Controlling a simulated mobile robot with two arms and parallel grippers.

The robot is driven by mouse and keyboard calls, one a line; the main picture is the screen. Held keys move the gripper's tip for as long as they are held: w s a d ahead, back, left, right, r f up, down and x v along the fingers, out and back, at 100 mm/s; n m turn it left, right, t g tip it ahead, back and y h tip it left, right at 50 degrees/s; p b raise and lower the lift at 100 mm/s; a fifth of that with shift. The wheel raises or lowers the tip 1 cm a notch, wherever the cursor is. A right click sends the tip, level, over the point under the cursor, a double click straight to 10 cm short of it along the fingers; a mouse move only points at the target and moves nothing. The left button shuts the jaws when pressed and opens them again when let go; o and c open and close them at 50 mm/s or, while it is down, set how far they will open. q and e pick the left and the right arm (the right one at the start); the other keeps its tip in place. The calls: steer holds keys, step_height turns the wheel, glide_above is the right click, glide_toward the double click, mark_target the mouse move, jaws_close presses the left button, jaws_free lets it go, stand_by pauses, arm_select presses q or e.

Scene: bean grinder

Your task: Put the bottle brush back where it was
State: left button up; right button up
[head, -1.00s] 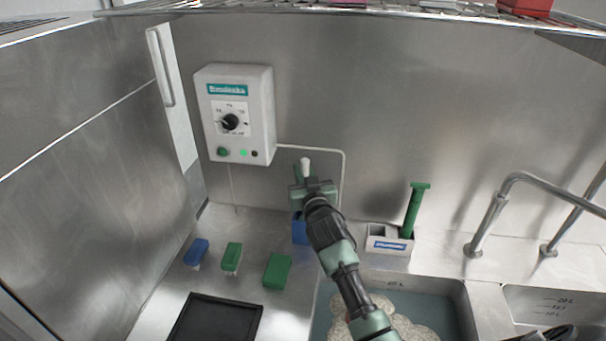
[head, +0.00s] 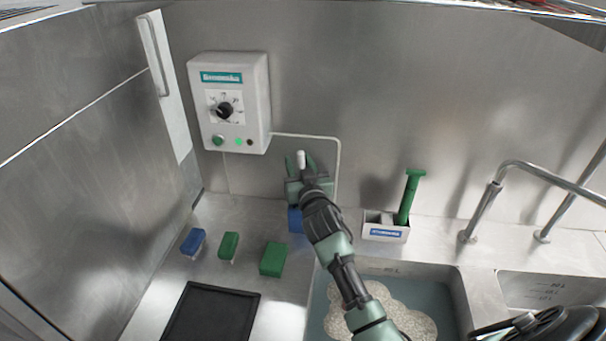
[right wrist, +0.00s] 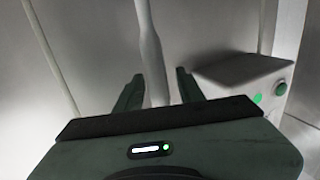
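A slim white handle (right wrist: 152,60), which looks like the bottle brush's, stands between the fingers of my right gripper (right wrist: 158,92). In the head view its rounded white tip (head: 301,159) shows between the fingertips of the right gripper (head: 301,172). The fingers are spread, with a clear gap beside the handle on one side in the wrist view. A blue piece (head: 295,221) shows just below the gripper, mostly hidden by my arm; I cannot tell whether it belongs to the brush or a holder. My left gripper is not in view.
A control box (head: 232,105) hangs on the wall at left. Blue (head: 193,242) and green (head: 273,259) blocks and a black tray (head: 211,315) lie on the counter. A white caddy (head: 386,233) holds a green-handled tool (head: 408,198). Sink (head: 455,290) and tap (head: 487,215) are right.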

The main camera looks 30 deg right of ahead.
steer(key=b+v, duration=0.2)
steer(key=v, duration=0.9)
steer(key=shift+s, duration=0.35)
steer(key=shift+a+f, duration=0.1)
